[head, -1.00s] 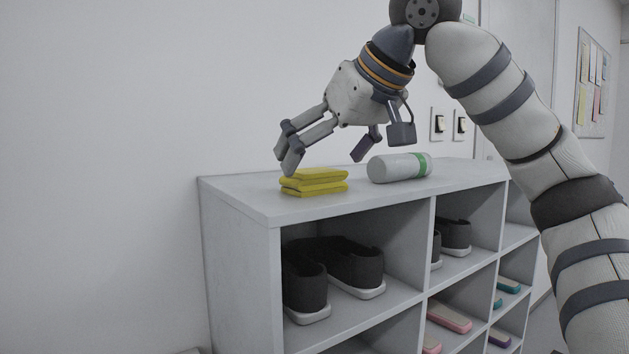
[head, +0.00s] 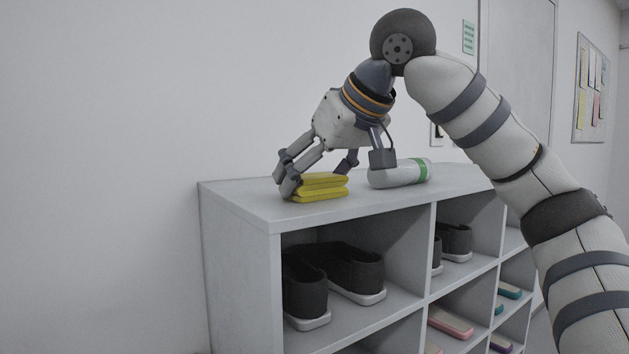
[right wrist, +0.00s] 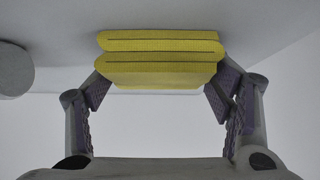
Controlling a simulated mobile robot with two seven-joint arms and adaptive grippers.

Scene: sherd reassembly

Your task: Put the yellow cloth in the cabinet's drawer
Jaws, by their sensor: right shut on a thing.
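The yellow cloth (head: 322,187), folded in layers, lies on top of the white shelf unit near its left end. My right gripper (head: 318,178) is down at the cloth, with its fingers at the cloth's two sides. In the right wrist view the cloth (right wrist: 160,58) sits between the two finger pads (right wrist: 160,92), which are shut on it. Part of the cloth's left end is hidden behind a finger in the head view. My left gripper is in neither view. No drawer can be made out in these views.
A white bottle with a green band (head: 400,172) lies on the shelf unit (head: 245,200), right of the cloth. Dark shoes (head: 350,268) and several coloured items fill the open compartments below. The wall is close behind; the top's left front corner is bare.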

